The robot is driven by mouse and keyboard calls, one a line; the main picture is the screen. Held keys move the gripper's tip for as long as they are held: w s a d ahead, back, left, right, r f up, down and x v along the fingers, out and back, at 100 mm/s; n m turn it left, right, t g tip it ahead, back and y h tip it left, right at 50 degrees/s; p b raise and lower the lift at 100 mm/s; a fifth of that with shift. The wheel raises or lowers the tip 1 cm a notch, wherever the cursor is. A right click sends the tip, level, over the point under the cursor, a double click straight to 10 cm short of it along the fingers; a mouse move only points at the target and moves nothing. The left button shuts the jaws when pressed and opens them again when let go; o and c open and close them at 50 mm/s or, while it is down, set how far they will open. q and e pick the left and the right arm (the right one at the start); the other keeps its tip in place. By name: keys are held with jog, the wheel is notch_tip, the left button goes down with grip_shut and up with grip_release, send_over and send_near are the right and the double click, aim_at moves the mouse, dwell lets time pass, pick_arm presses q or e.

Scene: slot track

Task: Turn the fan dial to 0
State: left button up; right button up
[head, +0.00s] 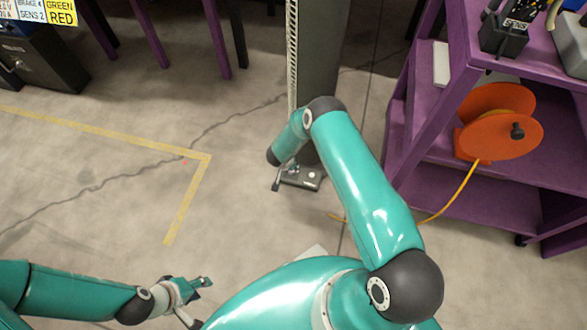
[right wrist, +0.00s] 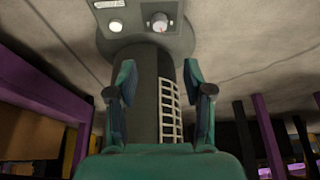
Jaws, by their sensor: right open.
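The fan's dark grey column (right wrist: 145,95) rises from a rounded grey base (right wrist: 185,42) in the right wrist view. The fan dial (right wrist: 160,22), a round knob with a pale face and a small red mark, sits on the base beside a round white button (right wrist: 116,27). The number it points to is too small to read. My right gripper (right wrist: 160,70) is open, its fingers apart on either side of the column in the picture, short of the dial. In the head view the fan base (head: 301,180) is partly hidden by my right arm. My left gripper (head: 199,301) is open and empty, low over the floor.
A purple shelf unit (head: 427,125) with an orange cable reel (head: 500,122) stands right of the fan. Its yellow cable (head: 447,207) runs to the floor. Yellow tape (head: 125,136) marks the floor at left. The floor between the tape and the fan is clear.

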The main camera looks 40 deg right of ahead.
jog(key=b+x, duration=0.4)
jog(key=x, duration=0.2)
jog(key=b+x, duration=0.4)
jog(key=x, duration=0.3)
jog(key=shift+a+f, duration=0.15)
jog(key=shift+f, duration=0.2)
jog(key=shift+w+d+f+b, duration=0.15)
jog(key=shift+d+f+b, duration=0.1)
jog(key=shift+f+b, duration=0.3)
